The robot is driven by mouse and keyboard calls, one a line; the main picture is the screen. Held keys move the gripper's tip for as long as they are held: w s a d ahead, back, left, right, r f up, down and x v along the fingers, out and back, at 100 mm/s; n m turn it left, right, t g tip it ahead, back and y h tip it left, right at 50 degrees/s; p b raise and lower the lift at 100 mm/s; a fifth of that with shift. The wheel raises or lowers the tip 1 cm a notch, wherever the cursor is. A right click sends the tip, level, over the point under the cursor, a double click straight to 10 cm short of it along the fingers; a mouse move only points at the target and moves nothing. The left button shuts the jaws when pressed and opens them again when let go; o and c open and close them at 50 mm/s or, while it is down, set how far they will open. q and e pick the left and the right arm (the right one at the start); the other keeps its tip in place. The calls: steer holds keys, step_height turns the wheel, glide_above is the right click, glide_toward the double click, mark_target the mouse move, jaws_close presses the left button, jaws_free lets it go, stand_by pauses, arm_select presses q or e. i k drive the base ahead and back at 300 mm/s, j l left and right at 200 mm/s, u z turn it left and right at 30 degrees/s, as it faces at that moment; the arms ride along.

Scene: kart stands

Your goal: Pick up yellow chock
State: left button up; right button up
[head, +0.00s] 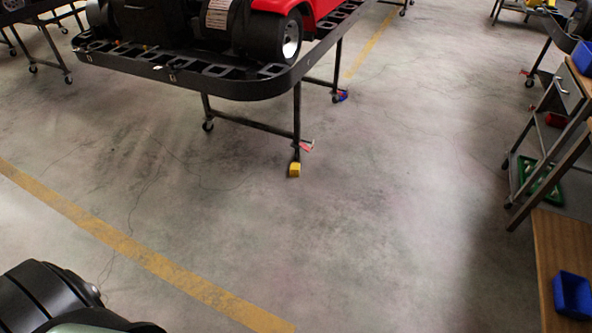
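A small yellow chock (295,170) sits on the concrete floor at the foot of the near right leg of the kart stand (180,78). It appears to touch or nearly touch the caster there, which it mostly hides. A black and red kart (262,25) rests on the stand. Neither gripper shows in the head view. Only part of my own arm or body shows at the bottom left, well away from the chock.
Open floor (330,240) lies in front of the chock, crossed by a yellow line (130,248) at the left. At the right stand a metal cart (548,165) and a wooden surface (560,245) with a blue bin (573,294). A blue chock-like object (342,95) lies by the farther leg.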

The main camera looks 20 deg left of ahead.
mark_target(295, 168)
steer(key=i+u, duration=0.1)
steer(key=u, duration=0.3)
steer(key=i+l+u, duration=0.15)
steer(key=i+u, duration=0.2)
steer(key=i, duration=0.15)
steer(key=i+l+u, duration=0.35)
steer(key=i+j, duration=0.05)
steer(key=i, duration=0.05)
